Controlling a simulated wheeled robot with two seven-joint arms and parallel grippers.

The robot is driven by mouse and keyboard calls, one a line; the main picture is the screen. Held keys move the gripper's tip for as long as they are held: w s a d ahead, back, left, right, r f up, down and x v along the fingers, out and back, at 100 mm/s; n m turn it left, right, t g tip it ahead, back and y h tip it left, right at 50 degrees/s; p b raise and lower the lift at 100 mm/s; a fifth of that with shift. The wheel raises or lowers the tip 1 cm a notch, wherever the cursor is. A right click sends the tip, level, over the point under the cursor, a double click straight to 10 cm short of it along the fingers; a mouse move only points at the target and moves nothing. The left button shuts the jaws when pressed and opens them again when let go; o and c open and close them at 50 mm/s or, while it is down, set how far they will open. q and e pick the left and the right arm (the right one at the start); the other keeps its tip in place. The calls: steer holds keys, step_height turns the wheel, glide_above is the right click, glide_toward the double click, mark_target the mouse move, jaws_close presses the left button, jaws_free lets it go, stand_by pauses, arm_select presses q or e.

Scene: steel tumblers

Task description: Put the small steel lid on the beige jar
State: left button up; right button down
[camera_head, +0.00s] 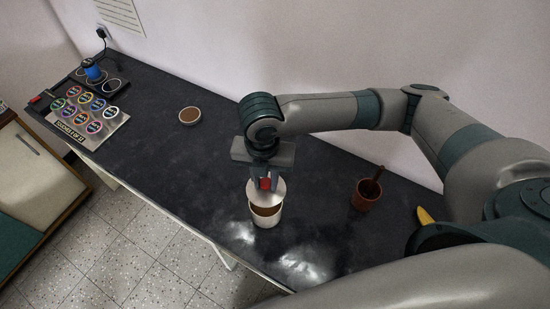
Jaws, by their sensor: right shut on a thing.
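The beige jar (266,222) stands upright on the dark counter near its front edge, with brown contents showing in the front of its mouth. The small steel lid (278,190) is a pale disc with a red knob, over the back part of the mouth. My right gripper (264,183) points down and is shut on the lid by its red knob. The front of the mouth is uncovered; I cannot tell whether the lid touches the rim. My left gripper is not in view.
A brown cup (366,195) with a dark stick in it stands right of the jar. A yellow object (425,216) lies farther right, near my arm. A round brown-topped dish (189,116) is behind left. A board of colourful round labels (88,115) lies far left. The counter (165,170) between is clear.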

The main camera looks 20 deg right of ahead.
mark_target(265, 191)
steer(key=shift+a, duration=0.15)
steer(key=shift+s, duration=0.15)
steer(key=shift+r+p, duration=0.15)
steer(key=shift+p, duration=0.35)
steer(key=shift+f+b, duration=0.5)
steer(key=shift+f, duration=0.25)
steer(key=shift+f+b, duration=0.9)
steer(key=shift+f, duration=1.1)
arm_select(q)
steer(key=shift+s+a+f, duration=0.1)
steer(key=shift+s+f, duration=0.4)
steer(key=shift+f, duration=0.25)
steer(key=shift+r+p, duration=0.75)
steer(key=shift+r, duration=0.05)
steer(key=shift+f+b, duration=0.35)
arm_select(e)
steer(key=shift+f, duration=0.85)
